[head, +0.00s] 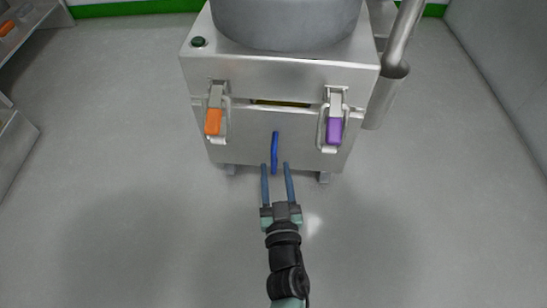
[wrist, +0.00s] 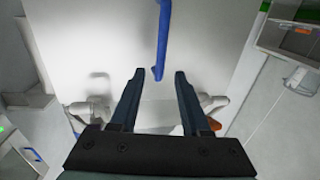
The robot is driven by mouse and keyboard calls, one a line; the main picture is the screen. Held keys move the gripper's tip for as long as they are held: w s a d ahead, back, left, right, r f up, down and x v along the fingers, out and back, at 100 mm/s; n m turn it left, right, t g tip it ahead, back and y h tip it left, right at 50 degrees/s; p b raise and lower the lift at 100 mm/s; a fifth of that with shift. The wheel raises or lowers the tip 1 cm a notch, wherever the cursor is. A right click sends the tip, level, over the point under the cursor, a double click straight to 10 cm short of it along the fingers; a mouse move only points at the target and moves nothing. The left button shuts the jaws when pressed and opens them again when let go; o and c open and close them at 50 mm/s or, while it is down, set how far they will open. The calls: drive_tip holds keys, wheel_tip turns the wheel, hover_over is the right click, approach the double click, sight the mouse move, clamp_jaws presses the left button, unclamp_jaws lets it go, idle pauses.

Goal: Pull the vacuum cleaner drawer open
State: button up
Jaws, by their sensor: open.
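The vacuum cleaner (head: 285,75) is a steel box with a round drum on top, at the top middle of the head view. Its lower front is the drawer (head: 240,146), with a vertical blue handle (head: 275,152) in the middle. An orange latch (head: 213,121) and a purple latch (head: 334,130) sit on the front at left and right. My gripper (head: 275,168) is open and empty, its fingers pointing at the drawer front. In the wrist view the blue handle (wrist: 161,45) lies ahead, between and just beyond the fingertips. I cannot tell whether the fingers touch anything.
A thick steel pipe (head: 399,45) runs down the vacuum cleaner's right side. Steel shelving (head: 30,25) stands at the far left, and a grey wall (head: 500,60) is at the right. The grey floor (head: 120,220) in front is clear.

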sight(274, 157)
drive_tip(key=shift+w+a+b, duration=0.15)
drive_tip(key=shift+w+b, duration=0.05)
drive_tip(key=shift+w, duration=1.15)
drive_tip(key=shift+w+a+b, duration=0.1)
drive_tip(key=shift+w+b, duration=0.1)
drive_tip(key=shift+w, duration=1.15)
drive_tip(key=shift+c, duration=0.4)
clamp_jaws()
